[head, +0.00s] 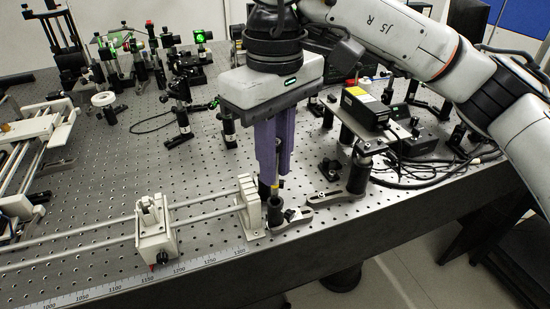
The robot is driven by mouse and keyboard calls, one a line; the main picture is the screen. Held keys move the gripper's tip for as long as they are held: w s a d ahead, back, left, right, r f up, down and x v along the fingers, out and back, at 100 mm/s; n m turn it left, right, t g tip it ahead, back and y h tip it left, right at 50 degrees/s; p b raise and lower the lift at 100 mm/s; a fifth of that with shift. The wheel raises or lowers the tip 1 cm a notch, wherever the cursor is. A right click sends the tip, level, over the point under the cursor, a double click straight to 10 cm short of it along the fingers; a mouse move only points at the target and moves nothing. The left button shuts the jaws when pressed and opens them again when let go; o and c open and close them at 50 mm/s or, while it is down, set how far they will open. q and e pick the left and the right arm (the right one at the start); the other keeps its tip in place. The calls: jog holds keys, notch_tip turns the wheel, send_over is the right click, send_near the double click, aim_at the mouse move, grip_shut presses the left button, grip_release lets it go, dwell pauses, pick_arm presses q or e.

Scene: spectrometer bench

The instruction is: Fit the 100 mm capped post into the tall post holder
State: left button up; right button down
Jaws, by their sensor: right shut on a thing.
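My right gripper (273,162) points straight down over the front part of the bench. Its purple fingers are shut on the capped post, mostly hidden between them. A short piece of the post (274,187) with a yellowish band shows just below the fingertips. Directly under it stands a black post holder (275,211), which appears to be the tall post holder, on a clamped base near the front edge. The post's lower end looks in line with the holder's top; I cannot tell whether it is inside. My left gripper is not in view.
A white rail end block (249,205) stands close left of the holder, with a rail carriage (154,232) farther left. A clamping fork (325,197) and a thick black post (359,174) stand right. A black box (365,107) sits behind. The ruler (150,283) marks the front edge.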

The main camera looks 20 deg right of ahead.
aim_at(275, 198)
jog(key=shift+f, duration=0.15)
jog(key=shift+f+b, duration=1.35)
jog(key=shift+f, duration=0.15)
dwell(0.5)
jog(key=shift+f, duration=0.2)
